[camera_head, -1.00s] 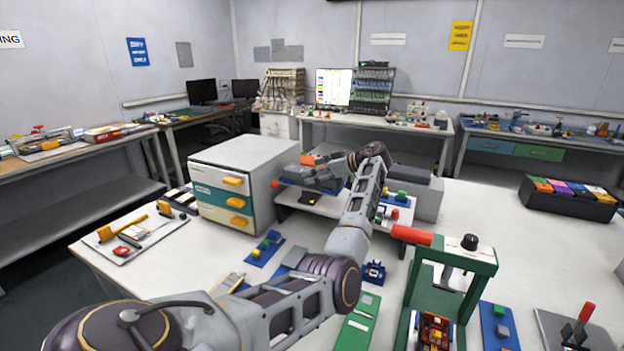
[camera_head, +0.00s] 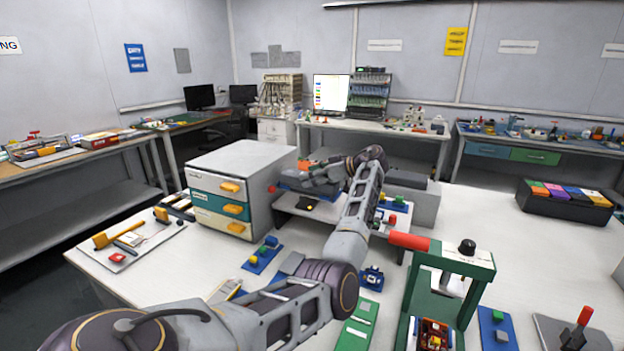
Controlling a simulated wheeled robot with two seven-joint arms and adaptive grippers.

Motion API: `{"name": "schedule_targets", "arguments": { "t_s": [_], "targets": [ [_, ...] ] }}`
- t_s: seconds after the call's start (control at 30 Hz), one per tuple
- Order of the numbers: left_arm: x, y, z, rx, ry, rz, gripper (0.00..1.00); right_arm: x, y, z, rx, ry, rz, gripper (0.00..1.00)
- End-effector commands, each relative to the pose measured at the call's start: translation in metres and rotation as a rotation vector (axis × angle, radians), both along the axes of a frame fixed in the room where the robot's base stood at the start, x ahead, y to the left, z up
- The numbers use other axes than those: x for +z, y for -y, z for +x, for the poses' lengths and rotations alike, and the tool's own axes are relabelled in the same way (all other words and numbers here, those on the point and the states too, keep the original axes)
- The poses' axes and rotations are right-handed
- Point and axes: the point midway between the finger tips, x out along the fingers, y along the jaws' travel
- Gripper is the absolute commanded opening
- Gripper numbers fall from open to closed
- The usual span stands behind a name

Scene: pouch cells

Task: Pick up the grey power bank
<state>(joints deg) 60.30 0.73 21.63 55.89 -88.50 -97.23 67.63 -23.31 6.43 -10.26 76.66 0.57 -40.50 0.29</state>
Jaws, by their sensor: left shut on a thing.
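My left arm reaches from the lower left to a small white raised shelf (camera_head: 291,207) in the middle of the table. My left gripper (camera_head: 322,178) is at the shelf's top, small and partly hidden by its own wrist. It is shut on a grey block, which looks like the grey power bank (camera_head: 308,186); its outline merges with the grey fingers. Whether it touches the shelf I cannot tell. My right gripper is not in view.
A drawer cabinet (camera_head: 273,167) with yellow handles stands close left of the gripper. A green press (camera_head: 478,272) with a red handle stands at the front right. A black box (camera_head: 560,206) with coloured packs is further right. The white table (camera_head: 480,215) is clear between them.

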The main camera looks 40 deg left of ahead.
Motion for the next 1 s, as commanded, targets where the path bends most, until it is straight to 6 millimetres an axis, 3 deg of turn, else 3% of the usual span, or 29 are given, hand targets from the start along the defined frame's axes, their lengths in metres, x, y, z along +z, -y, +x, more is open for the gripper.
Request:
{"name": "schedule_targets", "arguments": {
  "t_s": [0.6, 1.0],
  "targets": [
    [0.083, 0.000, 0.000, 0.000, 0.007, 0.004, 0.21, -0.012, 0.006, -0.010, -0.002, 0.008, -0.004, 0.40],
    [0.097, 0.000, 0.000, 0.000, 0.005, 0.004, 0.21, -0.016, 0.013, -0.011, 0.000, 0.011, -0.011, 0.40]
  ]
}}
